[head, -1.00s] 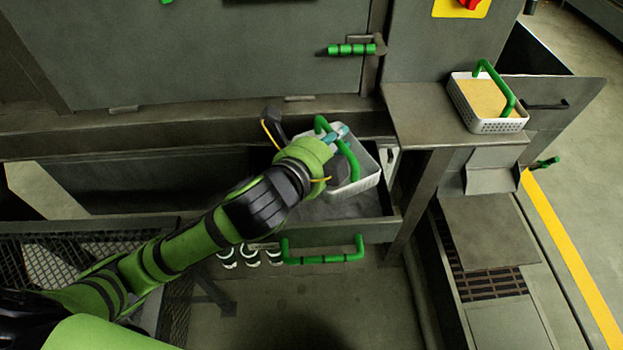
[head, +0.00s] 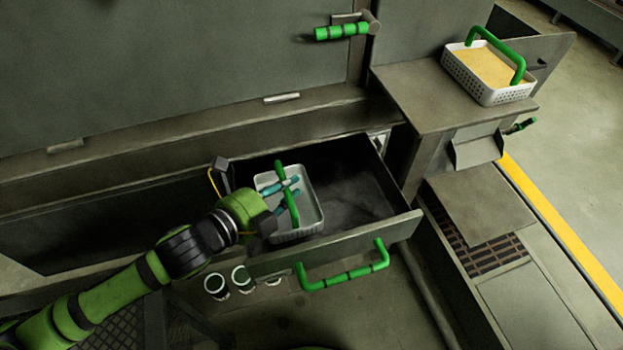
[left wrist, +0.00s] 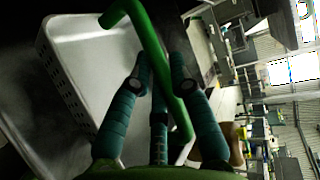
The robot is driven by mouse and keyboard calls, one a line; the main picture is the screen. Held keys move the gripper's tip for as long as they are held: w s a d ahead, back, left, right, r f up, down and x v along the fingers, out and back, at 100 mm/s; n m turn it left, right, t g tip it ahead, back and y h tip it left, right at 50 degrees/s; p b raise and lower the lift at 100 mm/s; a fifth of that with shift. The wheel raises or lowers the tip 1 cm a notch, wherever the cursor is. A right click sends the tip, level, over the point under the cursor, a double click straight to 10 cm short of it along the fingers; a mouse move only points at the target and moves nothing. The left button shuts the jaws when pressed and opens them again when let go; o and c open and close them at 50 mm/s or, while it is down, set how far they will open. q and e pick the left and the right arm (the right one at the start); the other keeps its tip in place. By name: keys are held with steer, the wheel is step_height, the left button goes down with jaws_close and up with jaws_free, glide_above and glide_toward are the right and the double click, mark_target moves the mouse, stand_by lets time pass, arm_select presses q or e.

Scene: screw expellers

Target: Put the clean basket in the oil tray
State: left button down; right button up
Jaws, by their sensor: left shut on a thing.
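The clean basket (head: 311,207) is pale, perforated and empty, with a green arched handle (head: 284,186). My left gripper (head: 292,186) is shut on that handle. The basket hangs in or over the left part of the open oil tray (head: 345,243), a dark drawer with a green bar handle on its front. I cannot tell whether the basket touches the tray floor. In the left wrist view the basket (left wrist: 85,62) is at the left, tilted in the picture, and its handle passes between the teal fingers of the left gripper (left wrist: 160,82). My right gripper is not in view.
A second basket (head: 489,72), filled with yellow material, stands on the shelf (head: 428,100) at the upper right. The machine wall (head: 180,70) rises behind the tray. The right part of the tray is free. Round cups (head: 228,282) stand below the tray's front left.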

mark_target(308, 180)
arm_select(q)
step_height(308, 180, down, 4)
steer(key=shift+r, duration=0.1)
steer(key=w+d, duration=0.2)
steer(key=w, duration=0.1)
steer(key=shift+d+r, duration=0.2)
steer(key=shift+d, duration=0.05)
steer(key=shift+w+d, duration=0.45)
steer(key=shift+w, duration=0.1)
steer(key=shift+w+d+r, duration=0.1)
steer(key=shift+w+d, duration=0.75)
steer(key=shift+w, duration=0.15)
steer(key=shift+d+f, duration=0.1)
steer(key=shift+f, duration=0.7)
steer(key=shift+r, duration=0.1)
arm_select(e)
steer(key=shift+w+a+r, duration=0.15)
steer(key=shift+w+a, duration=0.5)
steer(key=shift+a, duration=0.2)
